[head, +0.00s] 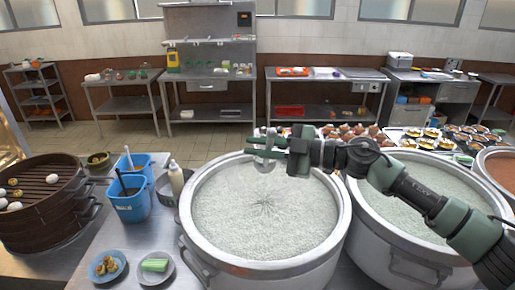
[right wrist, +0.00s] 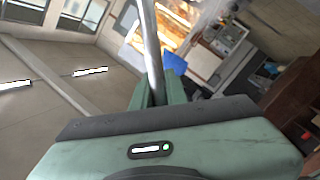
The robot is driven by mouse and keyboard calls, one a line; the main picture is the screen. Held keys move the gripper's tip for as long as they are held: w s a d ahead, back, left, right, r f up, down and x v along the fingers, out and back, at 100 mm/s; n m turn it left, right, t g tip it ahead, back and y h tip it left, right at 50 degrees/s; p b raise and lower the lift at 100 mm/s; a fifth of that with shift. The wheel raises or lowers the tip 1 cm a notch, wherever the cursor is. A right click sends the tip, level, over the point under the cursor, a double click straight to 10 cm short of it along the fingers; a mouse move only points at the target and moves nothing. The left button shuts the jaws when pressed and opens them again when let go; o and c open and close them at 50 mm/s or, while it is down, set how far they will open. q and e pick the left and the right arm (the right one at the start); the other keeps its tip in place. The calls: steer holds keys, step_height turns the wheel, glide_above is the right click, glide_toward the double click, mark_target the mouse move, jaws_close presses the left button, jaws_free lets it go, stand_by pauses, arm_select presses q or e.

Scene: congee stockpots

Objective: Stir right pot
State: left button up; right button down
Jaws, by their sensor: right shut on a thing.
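The right pot (head: 405,265) is a large metal stockpot of pale, whitish congee, partly covered by my right arm. The left pot (head: 268,270), also full of pale congee, stands beside it. My right gripper (head: 280,147) reaches in from the right and is over the far part of the left pot, not over the right pot. It is shut on a grey metal utensil (head: 263,152). In the right wrist view its bare metal rod (right wrist: 152,55) rises between the fingers. I cannot tell whether the utensil's lower end touches the congee. My left gripper is not in view.
A pot with reddish-brown contents (head: 496,170) stands at the far right. Left of the left pot are blue containers (head: 132,207), a squeeze bottle (head: 176,178), two small plates and a dark steamer (head: 45,222). Trays of food stand behind the pots.

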steer(key=n+b, duration=0.2)
steer(key=b, duration=0.1)
steer(key=shift+b, duration=0.35)
stand_by(0.4)
steer(key=shift+t+y, duration=0.3)
